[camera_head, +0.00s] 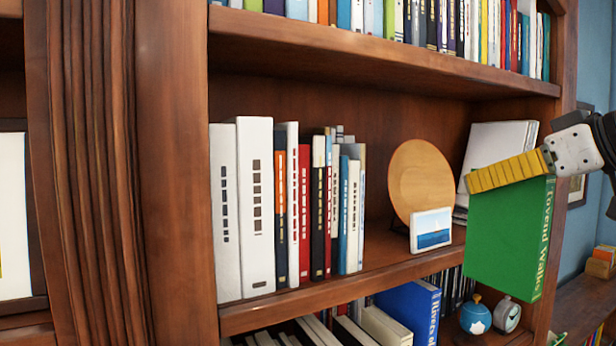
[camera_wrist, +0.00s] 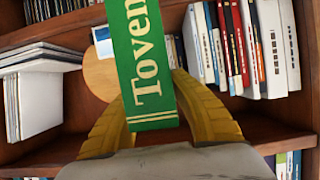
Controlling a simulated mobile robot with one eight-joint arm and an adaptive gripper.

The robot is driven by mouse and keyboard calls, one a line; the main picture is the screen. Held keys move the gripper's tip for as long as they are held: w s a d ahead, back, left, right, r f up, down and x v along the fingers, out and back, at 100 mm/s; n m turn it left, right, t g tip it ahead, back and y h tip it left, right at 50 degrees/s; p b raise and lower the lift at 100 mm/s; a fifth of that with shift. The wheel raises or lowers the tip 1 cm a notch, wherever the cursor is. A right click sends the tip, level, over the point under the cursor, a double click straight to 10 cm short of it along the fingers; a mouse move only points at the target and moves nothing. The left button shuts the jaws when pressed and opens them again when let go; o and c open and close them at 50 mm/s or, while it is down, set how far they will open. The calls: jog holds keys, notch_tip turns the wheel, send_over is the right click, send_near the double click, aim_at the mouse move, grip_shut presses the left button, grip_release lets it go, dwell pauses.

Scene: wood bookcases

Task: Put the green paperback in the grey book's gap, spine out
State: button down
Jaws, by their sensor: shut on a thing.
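The green paperback (camera_head: 505,235) hangs upright below my gripper (camera_head: 480,180) at the right of the head view, in front of the bookcase. Its lettered spine faces right, toward my wrist side; its plain cover faces the camera. My gripper's yellow fingers are shut on the book near its top edge. In the wrist view the green paperback (camera_wrist: 150,65) shows its lettered spine between the fingers. A row of books (camera_head: 290,205) stands on the middle shelf at left, with pale thick ones at its left end. I cannot tell which is the grey book, or make out its gap.
A round wooden plate (camera_head: 420,180) and a small framed picture (camera_head: 431,230) stand right of the row. Pale books (camera_head: 490,150) lean behind my gripper. The upper shelf (camera_head: 380,62) limits the height. A bare strip of shelf (camera_head: 340,290) runs along the front.

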jog(key=w+a+f, duration=0.1)
jog(key=w+a, duration=0.4)
jog(key=w, duration=0.7)
jog(key=w+a+f, duration=0.2)
jog(key=w+a, duration=0.2)
jog(key=w, duration=0.7)
jog(key=shift+w+a+p, duration=0.3)
jog(key=shift+w+a, duration=0.1)
jog(key=shift+f, duration=0.25)
dwell(0.6)
jog(key=c, duration=1.2)
grip_release()
jog(key=v, duration=1.2)
